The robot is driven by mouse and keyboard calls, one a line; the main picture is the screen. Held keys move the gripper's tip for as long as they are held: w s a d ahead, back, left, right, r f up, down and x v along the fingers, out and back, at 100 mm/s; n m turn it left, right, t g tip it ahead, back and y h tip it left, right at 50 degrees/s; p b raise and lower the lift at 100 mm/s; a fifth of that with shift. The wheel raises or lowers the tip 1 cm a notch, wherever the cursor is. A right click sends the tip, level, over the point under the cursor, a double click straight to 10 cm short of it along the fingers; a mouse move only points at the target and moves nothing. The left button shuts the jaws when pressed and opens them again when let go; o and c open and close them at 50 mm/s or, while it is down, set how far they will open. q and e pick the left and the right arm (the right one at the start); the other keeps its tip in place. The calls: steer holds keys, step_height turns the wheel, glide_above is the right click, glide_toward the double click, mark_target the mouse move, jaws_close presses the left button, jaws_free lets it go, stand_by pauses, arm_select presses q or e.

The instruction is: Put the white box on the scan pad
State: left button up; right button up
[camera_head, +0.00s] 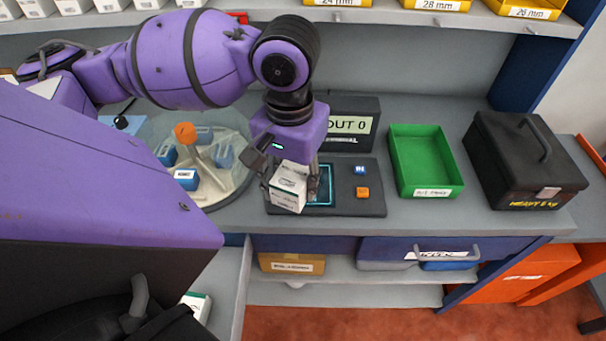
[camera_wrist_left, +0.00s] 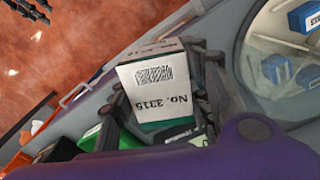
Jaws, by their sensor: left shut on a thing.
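My left gripper (camera_head: 290,186) is shut on the white box (camera_head: 288,188) in the head view. The box is tilted and held over the left part of the dark scan unit. The scan pad (camera_head: 322,190), a dark square with a glowing cyan outline, is partly hidden behind the box and fingers. I cannot tell whether the box touches the unit. In the left wrist view the box (camera_wrist_left: 155,90) sits between the fingers, showing a barcode and "No. 2315".
A black display (camera_head: 350,125) stands behind the pad. Blue (camera_head: 360,170) and orange (camera_head: 362,192) buttons lie to its right. An empty green tray (camera_head: 425,160) and a black case (camera_head: 525,160) stand further right. A round turntable (camera_head: 225,190) with blue boxes is at left.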

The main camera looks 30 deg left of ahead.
arm_select(q)
steer(key=w+a+f, duration=0.1)
steer(key=w+f, duration=0.2)
steer(key=w+a+f+b, duration=0.1)
steer(key=w+f, duration=0.1)
steer(key=w, duration=0.2)
steer(key=w+a+f+b, duration=0.1)
steer(key=w+a+f, duration=0.1)
steer(key=w+f, duration=0.1)
steer(key=shift+w+a+f, duration=0.1)
steer(key=shift+w+f, duration=0.15)
steer(key=shift+f, duration=0.05)
steer(key=shift+w+a+f, duration=0.1)
steer(key=shift+w+f, duration=0.2)
steer(key=shift+w, duration=0.1)
steer(key=f, duration=0.3)
steer(key=shift+w+a+f, duration=0.15)
steer(key=shift+w+f, duration=0.1)
steer(key=shift+f, duration=0.15)
steer(key=shift+r, duration=0.1)
arm_select(e)
steer(key=s+f, duration=0.1)
steer(key=d+f, duration=0.1)
steer(key=shift+s+f, duration=0.35)
steer(key=shift+f, duration=0.05)
steer(key=shift+d+r, duration=0.1)
arm_select(q)
steer(key=o, duration=1.3)
steer(key=shift+f, duration=0.2)
